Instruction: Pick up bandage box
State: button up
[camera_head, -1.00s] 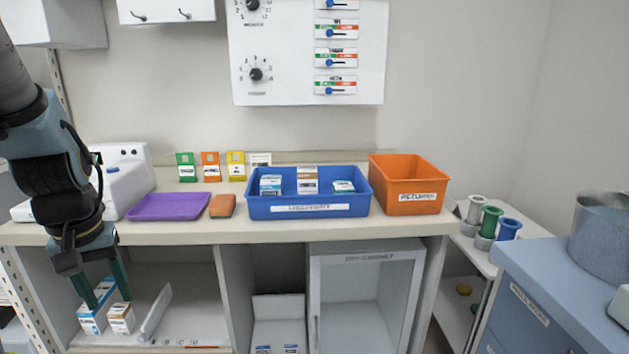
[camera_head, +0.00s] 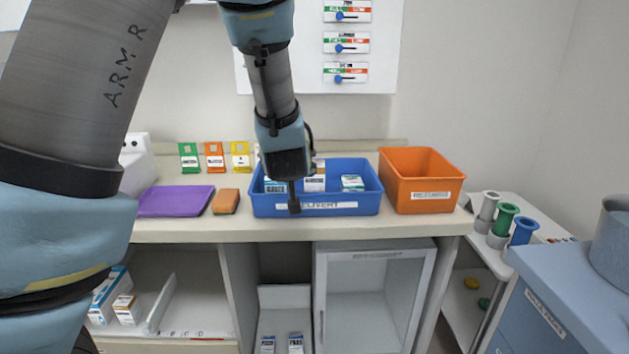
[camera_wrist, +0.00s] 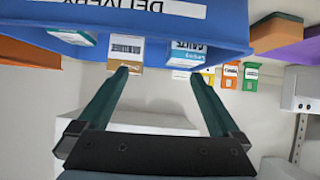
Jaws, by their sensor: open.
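No box can be read for certain as the bandage box. The blue tray (camera_head: 375,205) on the counter holds three small boxes: a blue-and-white one (camera_head: 275,186), a brown-and-white one (camera_head: 315,181) and a teal-and-white one (camera_head: 352,183). My gripper (camera_head: 294,208) points down at the tray's front edge, partly hiding the tray label. In the wrist view, which looks upside down, my gripper (camera_wrist: 160,72) is open and empty. Its fingertips lie near the brown box (camera_wrist: 126,49) and the blue box (camera_wrist: 187,53); contact cannot be told.
An orange bin (camera_head: 420,180) stands right of the tray; an orange sponge-like block (camera_head: 226,201) and purple mat (camera_head: 176,201) lie left. Boxes (camera_head: 108,291) sit on the lower left shelf; two small ones (camera_head: 296,343) sit below the counter. Upright cards (camera_head: 214,157) stand behind.

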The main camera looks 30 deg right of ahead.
jog(key=t, duration=0.1)
send_near(314, 180)
notch_tip(314, 180, up, 2)
jog(key=w, duration=0.2)
jog(key=shift+m+h, duration=0.3)
jog(key=shift+h, duration=0.1)
jog(key=shift+d+r+p+x, duration=0.15)
jog(key=shift+p+x, duration=0.7)
jog(key=shift+x, duration=1.85)
jog(key=shift+d+r+p+x, duration=0.15)
jog(key=shift+p+x, duration=0.7)
jog(key=shift+x, duration=1.9)
jog(key=shift+c, duration=0.2)
jog(key=c, duration=1.4)
